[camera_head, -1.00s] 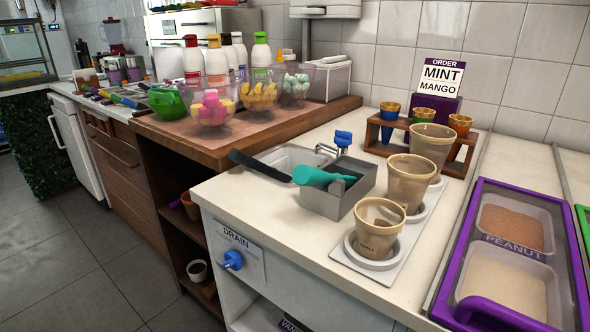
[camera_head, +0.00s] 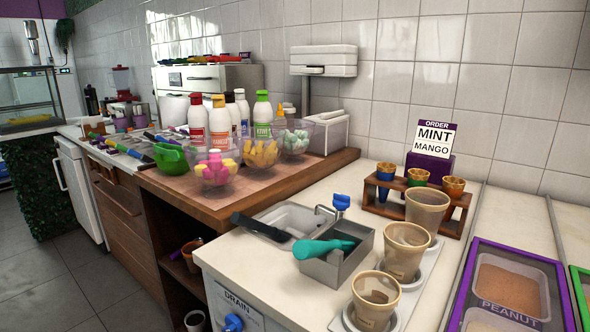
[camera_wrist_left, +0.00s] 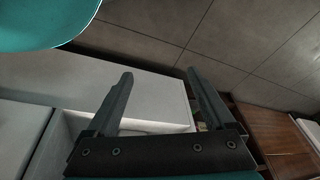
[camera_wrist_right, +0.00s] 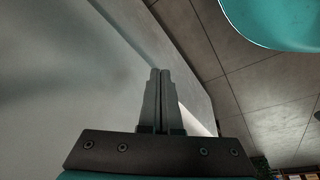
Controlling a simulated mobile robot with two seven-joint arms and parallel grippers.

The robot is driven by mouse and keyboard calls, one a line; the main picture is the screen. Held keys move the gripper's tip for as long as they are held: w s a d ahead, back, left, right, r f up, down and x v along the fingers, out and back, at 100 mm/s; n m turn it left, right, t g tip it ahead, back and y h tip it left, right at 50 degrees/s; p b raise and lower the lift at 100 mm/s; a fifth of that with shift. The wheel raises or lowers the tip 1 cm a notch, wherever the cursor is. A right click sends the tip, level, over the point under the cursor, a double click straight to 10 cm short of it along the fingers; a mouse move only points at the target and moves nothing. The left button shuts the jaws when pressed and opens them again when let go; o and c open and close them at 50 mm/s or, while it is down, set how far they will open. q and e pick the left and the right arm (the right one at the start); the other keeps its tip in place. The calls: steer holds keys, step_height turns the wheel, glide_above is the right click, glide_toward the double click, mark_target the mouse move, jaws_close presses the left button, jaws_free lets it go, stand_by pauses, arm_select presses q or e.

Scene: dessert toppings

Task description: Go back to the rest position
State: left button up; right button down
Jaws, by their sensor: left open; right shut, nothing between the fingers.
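My left gripper (camera_wrist_left: 160,85) is open in the left wrist view, with nothing between its fingers. It points down past a white cabinet with an open shelf toward the grey tiled floor. My right gripper (camera_wrist_right: 160,73) is shut and empty in the right wrist view, beside a pale flat surface and above the floor. Neither gripper shows in the head view. A teal rounded shape, which looks like part of my own body, fills a top corner of each wrist view.
In the head view, paper cups (camera_head: 376,300) stand along the counter (camera_head: 285,285). A metal bin (camera_head: 341,270) holds a teal scoop (camera_head: 322,248). Toppings bowls (camera_head: 215,172) and bottles (camera_head: 220,122) stand on a wooden board. A purple tray (camera_head: 510,293) lies at right. The floor (camera_head: 60,290) at left is clear.

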arm_select(q)
steer(key=s+a+f+p, duration=0.3)
steer(key=s, duration=0.3)
steer(key=s+a+f+g+p, duration=0.1)
steer(key=s+a+f+p, duration=0.2)
steer(key=s, duration=0.3)
steer(key=shift+s+f+y, duration=0.2)
steer(key=shift+s+y, duration=0.05)
steer(key=shift+y, duration=0.05)
arm_select(e)
steer(key=s+d+f, duration=0.3)
steer(key=s, duration=0.3)
steer(key=s+d+f+g, duration=0.1)
steer(key=s+d+f, duration=0.2)
steer(key=s, duration=0.3)
steer(key=shift+s+f+h, duration=0.2)
steer(key=shift+s+h, duration=0.05)
steer(key=shift+h, duration=0.05)
